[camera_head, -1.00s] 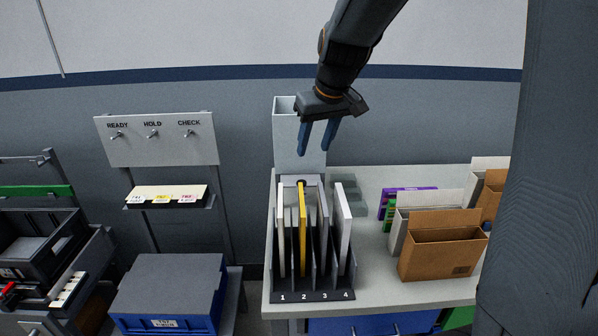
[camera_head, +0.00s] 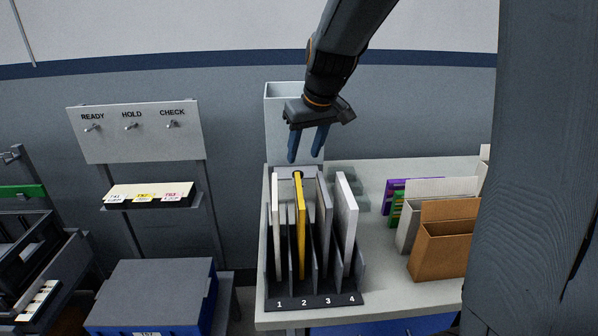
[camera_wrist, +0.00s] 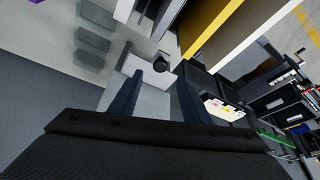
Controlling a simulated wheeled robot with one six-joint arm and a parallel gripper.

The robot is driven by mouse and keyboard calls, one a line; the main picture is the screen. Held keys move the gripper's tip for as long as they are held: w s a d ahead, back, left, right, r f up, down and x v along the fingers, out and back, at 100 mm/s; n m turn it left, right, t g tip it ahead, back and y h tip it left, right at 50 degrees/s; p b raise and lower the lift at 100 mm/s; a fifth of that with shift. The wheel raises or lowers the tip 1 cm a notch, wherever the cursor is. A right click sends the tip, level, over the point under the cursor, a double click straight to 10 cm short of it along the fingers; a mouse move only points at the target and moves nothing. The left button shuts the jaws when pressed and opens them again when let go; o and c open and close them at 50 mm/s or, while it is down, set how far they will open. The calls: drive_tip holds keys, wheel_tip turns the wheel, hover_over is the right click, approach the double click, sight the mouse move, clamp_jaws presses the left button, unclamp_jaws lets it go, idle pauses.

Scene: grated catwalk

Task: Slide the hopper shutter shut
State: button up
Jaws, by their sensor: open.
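The hopper (camera_head: 280,100) is a tall, pale grey, open-topped box at the back left of the bench. At its foot, behind the slotted rack, is a pale plate with a dark round knob (camera_head: 298,174), which looks like the shutter's; the rack's panels partly hide it. The knob (camera_wrist: 161,66) also shows in the wrist view, just beyond my fingertips. My gripper (camera_head: 305,157) hangs in front of the hopper, above the knob, with its two blue fingers apart and nothing between them. I cannot tell how far the shutter stands open.
A dark rack (camera_head: 315,301) numbered 1 to 4 holds upright panels, one yellow (camera_head: 300,235), close in front of the knob. Brown and grey boxes (camera_head: 440,245) stand to the right. A hook board (camera_head: 135,135) and a blue bin (camera_head: 150,295) are at left.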

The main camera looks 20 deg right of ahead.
drive_tip(key=shift+p+x, duration=0.8)
drive_tip(key=shift+x, duration=2.75)
drive_tip(key=shift+s, duration=0.15)
